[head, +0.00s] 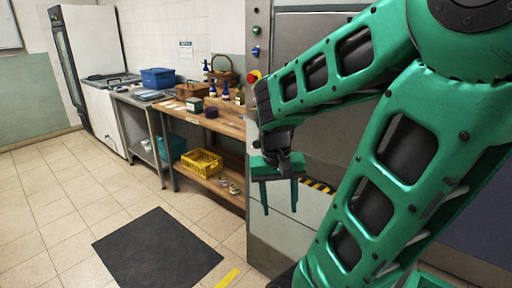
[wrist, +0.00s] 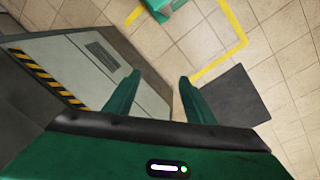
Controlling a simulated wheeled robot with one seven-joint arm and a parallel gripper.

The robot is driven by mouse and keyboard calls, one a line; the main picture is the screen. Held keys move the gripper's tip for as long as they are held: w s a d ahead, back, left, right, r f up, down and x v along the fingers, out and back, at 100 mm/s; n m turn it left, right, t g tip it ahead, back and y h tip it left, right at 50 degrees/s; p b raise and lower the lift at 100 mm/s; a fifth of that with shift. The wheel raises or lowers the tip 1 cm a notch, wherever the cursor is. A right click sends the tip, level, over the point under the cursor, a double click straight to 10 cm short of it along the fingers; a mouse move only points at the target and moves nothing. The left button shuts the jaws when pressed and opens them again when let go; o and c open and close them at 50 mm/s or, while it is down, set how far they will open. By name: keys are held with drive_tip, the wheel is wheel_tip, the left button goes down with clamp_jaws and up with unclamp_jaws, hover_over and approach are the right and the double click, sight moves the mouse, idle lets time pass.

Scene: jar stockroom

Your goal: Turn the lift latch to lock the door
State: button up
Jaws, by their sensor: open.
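My gripper (head: 280,209) hangs in front of the grey metal lift (head: 258,232), fingers pointing down. It is open and empty. In the wrist view, its two green fingers (wrist: 159,80) stand apart, with the lift's grey panel (wrist: 75,50) behind and left of them and floor between and to the right. The panel carries a yellow-and-black striped edge (wrist: 45,75) and a dark slotted plate (wrist: 103,55). I cannot make out the latch in either view; my arm covers much of the lift front in the head view.
A red button (head: 254,77) sits on the lift's post. A wooden bench (head: 217,122) with bottles and boxes stands to the left, a yellow crate (head: 202,163) on its lower shelf. A dark mat (head: 157,250) lies on the tiled floor, which is otherwise largely clear.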

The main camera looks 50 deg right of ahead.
drive_tip(key=w+d+f+m+g+h, duration=0.1)
drive_tip(key=w+d+f+m+h, duration=0.3)
drive_tip(key=w+d, duration=0.65)
drive_tip(key=m+t+h, duration=0.3)
drive_tip(key=m+h, duration=0.1)
drive_tip(key=h, duration=0.9)
approach(256, 145)
drive_tip(key=d, duration=0.8)
drive_tip(key=w+d, duration=0.1)
drive_tip(key=d, duration=0.3)
